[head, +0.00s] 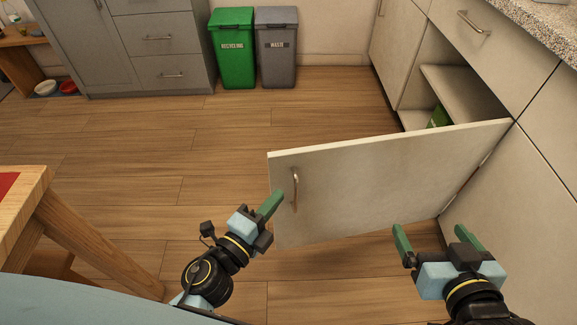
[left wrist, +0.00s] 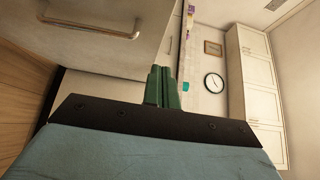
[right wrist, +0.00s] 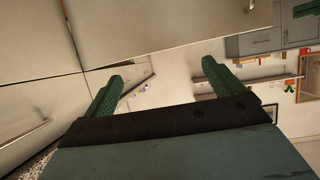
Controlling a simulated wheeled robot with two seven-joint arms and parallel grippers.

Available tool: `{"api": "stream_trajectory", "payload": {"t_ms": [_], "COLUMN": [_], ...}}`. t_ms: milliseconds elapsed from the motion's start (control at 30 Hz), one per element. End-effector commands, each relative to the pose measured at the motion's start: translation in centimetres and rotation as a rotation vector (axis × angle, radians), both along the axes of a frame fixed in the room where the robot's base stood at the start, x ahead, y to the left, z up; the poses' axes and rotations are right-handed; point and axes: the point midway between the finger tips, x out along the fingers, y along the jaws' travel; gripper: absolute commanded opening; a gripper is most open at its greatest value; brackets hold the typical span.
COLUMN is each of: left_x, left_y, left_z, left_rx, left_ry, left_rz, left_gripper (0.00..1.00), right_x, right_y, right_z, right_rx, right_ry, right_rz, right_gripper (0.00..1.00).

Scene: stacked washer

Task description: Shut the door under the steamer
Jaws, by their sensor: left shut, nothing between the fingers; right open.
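The open cabinet door (head: 385,180) is a pale panel swung out from the right-hand cabinets, with its hinge side at the right. Its metal handle (head: 295,190) is near the free left edge and also shows in the left wrist view (left wrist: 95,30). My left gripper (head: 270,204) is shut and empty, with its fingertips just left of the handle; I cannot tell whether it touches the door. My right gripper (head: 435,237) is open and empty, in front of the door's lower right part. No steamer is visible.
The open cabinet shows a shelf (head: 465,90) and a small green item (head: 438,116). A green recycling bin (head: 233,50) and a grey waste bin (head: 276,50) stand at the back wall. A wooden table (head: 50,215) is at the left. The floor beyond the door is clear.

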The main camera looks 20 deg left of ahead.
Motion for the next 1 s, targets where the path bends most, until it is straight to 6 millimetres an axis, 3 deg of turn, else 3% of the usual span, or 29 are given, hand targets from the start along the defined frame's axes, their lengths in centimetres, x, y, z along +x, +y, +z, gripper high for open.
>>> {"api": "stream_trajectory", "payload": {"t_ms": [333, 500, 700, 1000], "left_x": [6.4, 8.6, 9.6, 9.7], "left_y": [-2.2, -0.9, -0.4, -0.3], "left_z": [0.2, 0.0, -0.1, -0.1], "left_rx": [0.0, 0.002, -0.001, -0.001], "left_ry": [-0.002, -0.001, 0.001, 0.003], "left_rz": [0.001, 0.001, 0.001, 0.001], "left_gripper": [0.0, 0.0, 0.0, 0.0], "right_x": [-1.6, -1.9, -1.9, -1.9], "right_y": [-0.9, -1.1, -1.1, -1.1], "right_z": [-2.3, -2.7, -2.7, -2.7], "right_rx": [-0.042, -0.049, -0.049, -0.049], "right_ry": [0.161, 0.187, 0.186, 0.185], "right_rz": [-0.013, -0.016, -0.015, -0.015], "right_gripper": [0.93, 0.93, 0.93, 0.93]}}
